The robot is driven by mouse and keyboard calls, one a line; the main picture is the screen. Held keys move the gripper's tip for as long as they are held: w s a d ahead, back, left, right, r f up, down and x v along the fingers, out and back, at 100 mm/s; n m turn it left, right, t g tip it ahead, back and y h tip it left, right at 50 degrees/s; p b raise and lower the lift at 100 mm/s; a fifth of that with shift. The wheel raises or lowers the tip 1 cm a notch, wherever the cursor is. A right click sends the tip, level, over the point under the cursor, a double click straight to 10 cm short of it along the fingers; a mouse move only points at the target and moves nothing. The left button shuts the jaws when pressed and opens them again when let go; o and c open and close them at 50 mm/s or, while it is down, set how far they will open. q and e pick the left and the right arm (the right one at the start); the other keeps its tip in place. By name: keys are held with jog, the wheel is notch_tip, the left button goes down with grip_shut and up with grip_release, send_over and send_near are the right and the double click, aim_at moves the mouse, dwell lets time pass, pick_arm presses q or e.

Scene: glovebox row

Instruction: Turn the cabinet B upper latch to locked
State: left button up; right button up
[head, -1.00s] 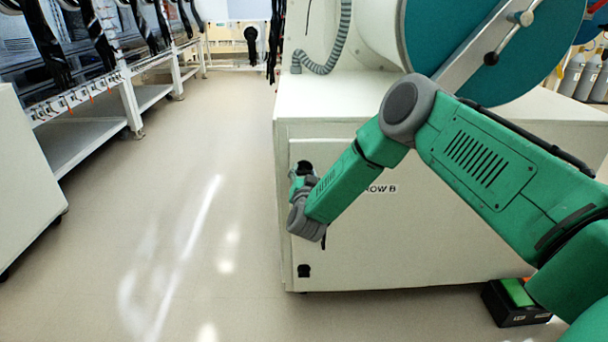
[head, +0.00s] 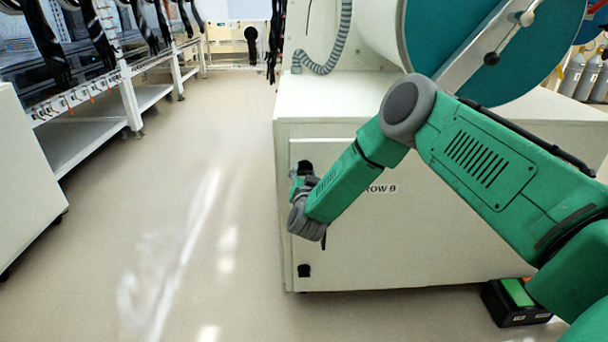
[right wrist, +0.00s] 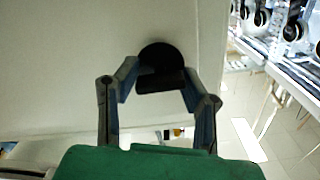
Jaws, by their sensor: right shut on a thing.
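Cabinet B (head: 410,240) is a white cabinet with "ROW B" lettering on its door. Its black upper latch (head: 305,166) is at the door's upper left, partly hidden by my right gripper (head: 297,181). In the right wrist view the latch shows as a dark round base (right wrist: 158,54) with a dark bar in front. The right gripper's two fingers (right wrist: 160,86) are at either end of the bar, shut on it. The bar looks level in that view; whether it stands at locked I cannot tell. My left gripper is out of view.
A black lower latch (head: 304,271) is at the door's lower left. A black box with a green top (head: 517,293) is on the floor at the right. White benches (head: 85,125) line the left side. The floor between is clear.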

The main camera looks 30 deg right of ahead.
jog(key=o, duration=1.2)
jog(key=v, duration=1.2)
jog(key=shift+f, duration=0.2)
